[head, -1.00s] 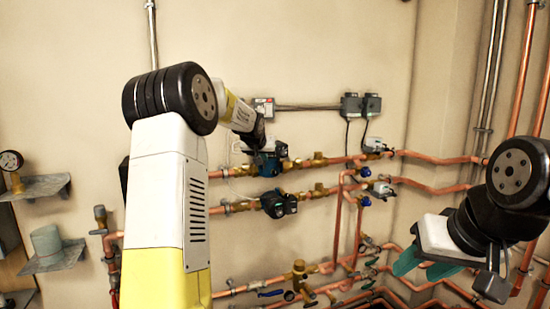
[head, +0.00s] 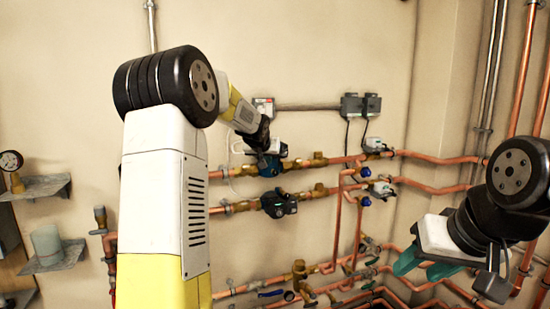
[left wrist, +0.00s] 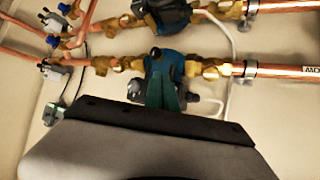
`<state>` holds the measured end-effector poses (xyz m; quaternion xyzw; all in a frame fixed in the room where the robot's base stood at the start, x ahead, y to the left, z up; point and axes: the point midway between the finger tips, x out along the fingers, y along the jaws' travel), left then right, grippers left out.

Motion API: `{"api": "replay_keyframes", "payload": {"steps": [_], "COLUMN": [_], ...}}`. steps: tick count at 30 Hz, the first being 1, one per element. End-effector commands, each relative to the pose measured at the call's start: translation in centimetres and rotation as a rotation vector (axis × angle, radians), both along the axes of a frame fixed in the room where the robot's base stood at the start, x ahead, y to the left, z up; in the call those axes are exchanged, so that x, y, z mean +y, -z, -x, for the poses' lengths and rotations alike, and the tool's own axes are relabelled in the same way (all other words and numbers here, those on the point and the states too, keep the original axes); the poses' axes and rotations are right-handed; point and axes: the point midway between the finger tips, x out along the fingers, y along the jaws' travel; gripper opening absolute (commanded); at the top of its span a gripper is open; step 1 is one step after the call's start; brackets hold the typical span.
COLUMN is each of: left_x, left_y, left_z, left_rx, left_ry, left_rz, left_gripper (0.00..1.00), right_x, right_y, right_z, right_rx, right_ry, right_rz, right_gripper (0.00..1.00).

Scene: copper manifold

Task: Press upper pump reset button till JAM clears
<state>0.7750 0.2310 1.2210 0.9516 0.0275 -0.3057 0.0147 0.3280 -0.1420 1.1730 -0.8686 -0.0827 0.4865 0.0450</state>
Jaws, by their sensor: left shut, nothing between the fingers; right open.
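The upper pump (head: 283,150), teal and dark, sits on the upper copper pipe run in the head view. In the left wrist view the picture is turned over, and this pump (left wrist: 166,61) is the lower of two. My left gripper (left wrist: 165,82) has its teal fingers shut and empty, pointing at the pump face; I cannot tell whether they touch. In the head view my left gripper (head: 268,158) overlaps the pump and hides part of it. The reset button and any JAM display cannot be made out. My right gripper (head: 424,268) is open and empty at lower right.
A lower pump (head: 279,204) sits on the pipe run below. Grey wall boxes (head: 361,105) with hanging cables are above right. Copper pipes and valves (head: 300,275) run below. Wall shelves (head: 45,187) stand at left.

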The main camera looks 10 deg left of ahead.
Motion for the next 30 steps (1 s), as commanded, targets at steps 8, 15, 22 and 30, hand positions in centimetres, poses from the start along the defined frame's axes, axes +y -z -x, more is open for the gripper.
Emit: {"api": "replay_keyframes", "payload": {"steps": [8,15,22,30], "left_x": [-1.5,-1.7,-1.7,-1.7], "left_y": [0.0,0.0,0.0,-0.1], "left_z": [2.2,2.6,2.5,2.8], "left_rx": [0.0,0.0,0.0,0.002], "left_ry": [0.001,-0.001,-0.001,-0.001], "left_rz": [0.001,0.001,0.001,0.002], "left_gripper": [0.0,0.0,0.0,0.0], "right_x": [0.0,0.0,0.0,0.0], "right_y": [0.0,0.0,0.0,0.0], "right_z": [0.0,0.0,0.0,0.0], "right_rx": [0.0,0.0,0.0,0.0], "right_ry": [0.0,0.0,0.0,0.0], "right_rz": [0.0,0.0,0.0,0.0], "right_gripper": [0.45,0.45,0.45,0.45]}}
